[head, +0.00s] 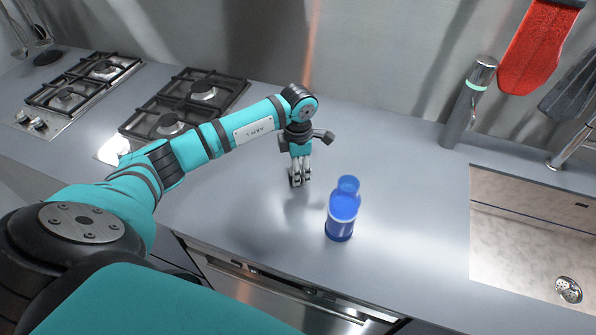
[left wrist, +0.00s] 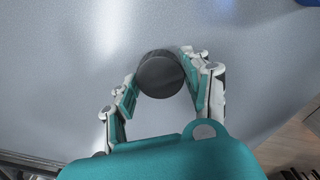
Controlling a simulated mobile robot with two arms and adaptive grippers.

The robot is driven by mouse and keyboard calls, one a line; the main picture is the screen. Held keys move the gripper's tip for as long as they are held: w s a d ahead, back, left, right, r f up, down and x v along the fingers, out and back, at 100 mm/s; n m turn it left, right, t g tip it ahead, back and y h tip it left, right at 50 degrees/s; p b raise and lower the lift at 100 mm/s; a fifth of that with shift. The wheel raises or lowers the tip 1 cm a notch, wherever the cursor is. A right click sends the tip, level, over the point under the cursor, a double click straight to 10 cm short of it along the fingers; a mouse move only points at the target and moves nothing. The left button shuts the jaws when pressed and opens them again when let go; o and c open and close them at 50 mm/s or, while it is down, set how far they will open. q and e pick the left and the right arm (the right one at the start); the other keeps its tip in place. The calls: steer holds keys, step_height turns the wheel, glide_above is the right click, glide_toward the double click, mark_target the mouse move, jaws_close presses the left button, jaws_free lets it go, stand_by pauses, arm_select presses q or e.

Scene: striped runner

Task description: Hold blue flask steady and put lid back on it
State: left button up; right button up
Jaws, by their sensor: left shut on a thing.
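The blue flask (head: 343,209) stands upright on the grey counter in the head view, to the right of my left gripper and a little nearer. Only a sliver of blue shows at the top right corner of the left wrist view. My left gripper (head: 299,178) points down over the counter, apart from the flask. In the left wrist view its fingers close on a round dark grey lid (left wrist: 160,74), seen from above. In the head view the fingers mostly hide the lid. My right gripper is not in view.
A sink (head: 530,230) is set into the counter on the right, with a tap (head: 468,105) behind it. Gas burners (head: 190,98) lie to the left. A red mitt (head: 537,50) hangs on the back wall. The counter around the flask is clear.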

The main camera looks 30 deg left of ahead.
arm_select(q)
step_height(320, 180, up, 9)
steer(key=b, duration=0.2)
steer(key=shift+f+b, duration=0.15)
steer(key=shift+b, duration=0.15)
steer(key=shift+r, duration=0.3)
